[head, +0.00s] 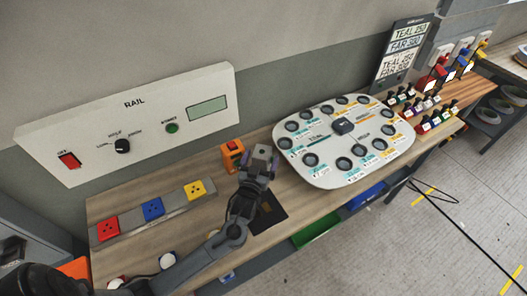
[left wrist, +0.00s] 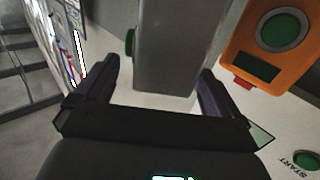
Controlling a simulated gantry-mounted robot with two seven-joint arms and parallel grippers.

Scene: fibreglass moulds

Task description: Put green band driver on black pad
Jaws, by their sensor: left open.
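My left gripper (head: 262,168) is above the bench in the head view, behind the black pad (head: 270,214); the arm partly covers the pad. In the left wrist view the jaws (left wrist: 160,90) are apart, with a grey block (left wrist: 170,50) between or beyond them; I cannot tell whether they touch it. The block has a green part on its left side. Several small black-topped tools with coloured bands stand in racks (head: 436,122) at the right. They are too small to pick out the green band driver surely. My right gripper is not in view.
An orange box (head: 232,155) with a green button stands close to my left gripper; it also shows in the left wrist view (left wrist: 278,38). A white tray with round holes (head: 330,176) lies to the right. The RAIL panel (head: 130,120) stands behind. Coloured sockets (head: 152,209) line the left bench.

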